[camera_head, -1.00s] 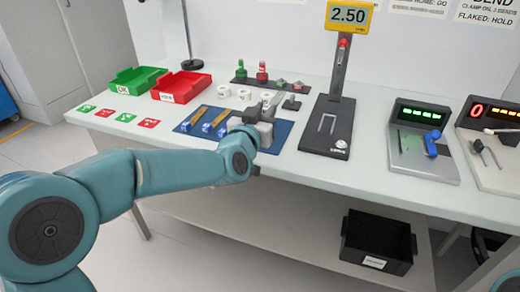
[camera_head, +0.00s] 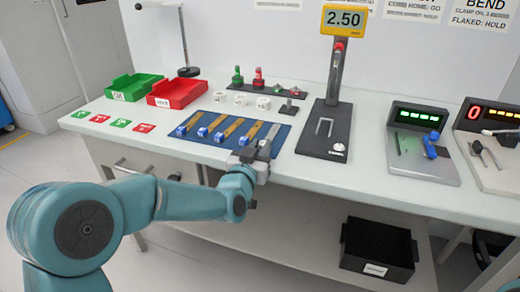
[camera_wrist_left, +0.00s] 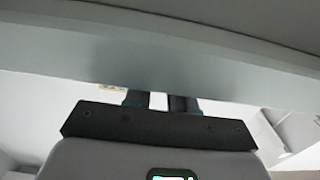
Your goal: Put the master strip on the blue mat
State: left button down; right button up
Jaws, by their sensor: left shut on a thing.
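The blue mat (camera_head: 225,151) lies on the table near its front edge. Several tan strips with blue ends, such as this strip (camera_head: 209,127), lie side by side on it. My left gripper (camera_head: 262,150) is at the mat's front right part, at the table's front edge. It is shut on a narrow grey piece, seemingly the master strip (camera_head: 272,133), which points away over the mat; I cannot tell whether it touches the mat. In the left wrist view, the fingers (camera_wrist_left: 160,102) show below the pale table edge, which hides their tips. My right gripper is not in view.
Green bin (camera_head: 134,87) and red bin (camera_head: 178,92) stand at the back left. Several white rings (camera_head: 241,94) stand behind the mat. A black gauge stand (camera_head: 325,128) with a yellow display is to its right. A black crate (camera_head: 378,250) sits below.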

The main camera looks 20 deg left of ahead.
pick_arm(q)
jog(key=c, duration=0.9)
grip_release()
jog(key=shift+c, duration=0.2)
